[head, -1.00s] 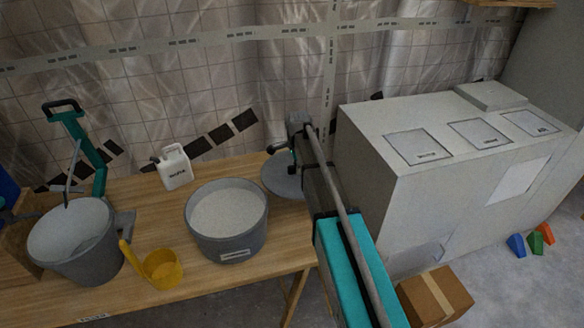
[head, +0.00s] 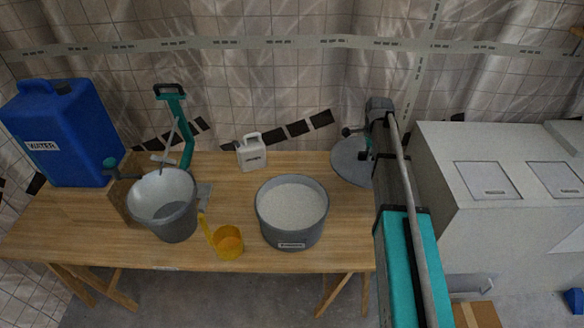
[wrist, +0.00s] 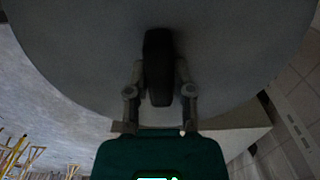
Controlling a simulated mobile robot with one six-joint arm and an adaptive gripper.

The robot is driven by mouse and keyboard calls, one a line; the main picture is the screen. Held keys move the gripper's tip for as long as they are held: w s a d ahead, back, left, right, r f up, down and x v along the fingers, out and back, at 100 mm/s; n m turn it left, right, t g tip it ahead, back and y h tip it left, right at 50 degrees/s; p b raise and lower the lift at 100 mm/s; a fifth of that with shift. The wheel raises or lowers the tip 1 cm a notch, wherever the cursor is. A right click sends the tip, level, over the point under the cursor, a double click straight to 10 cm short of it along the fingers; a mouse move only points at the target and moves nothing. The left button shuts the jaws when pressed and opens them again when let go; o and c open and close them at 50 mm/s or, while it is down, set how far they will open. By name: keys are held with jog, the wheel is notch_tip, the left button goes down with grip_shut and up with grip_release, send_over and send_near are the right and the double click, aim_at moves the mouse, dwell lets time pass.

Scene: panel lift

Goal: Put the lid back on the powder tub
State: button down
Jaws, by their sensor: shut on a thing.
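The powder tub (head: 291,237) is a round grey tub filled with pale powder, standing open on the wooden table. The lid (head: 350,168) is a grey disc behind and to the right of the tub in the head view, near the table's back right end. My gripper (head: 367,143) is shut on the lid's dark handle, partly hidden by my arm. In the wrist view, both fingers (wrist: 160,85) close on the black handle, and the lid (wrist: 235,50) fills the upper part. I cannot tell its height above the table.
On the table (head: 115,232) stand a grey bucket (head: 172,222), a yellow scoop (head: 228,243), a white jug (head: 251,153) and a green stand (head: 187,135). A blue water container (head: 62,135) is at the left. A large grey cabinet (head: 490,155) is at right.

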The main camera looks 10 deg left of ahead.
notch_tip(320, 180, up, 13)
jog(key=p, duration=1.1)
jog(key=shift+p, duration=0.4)
jog(key=shift+d, duration=0.15)
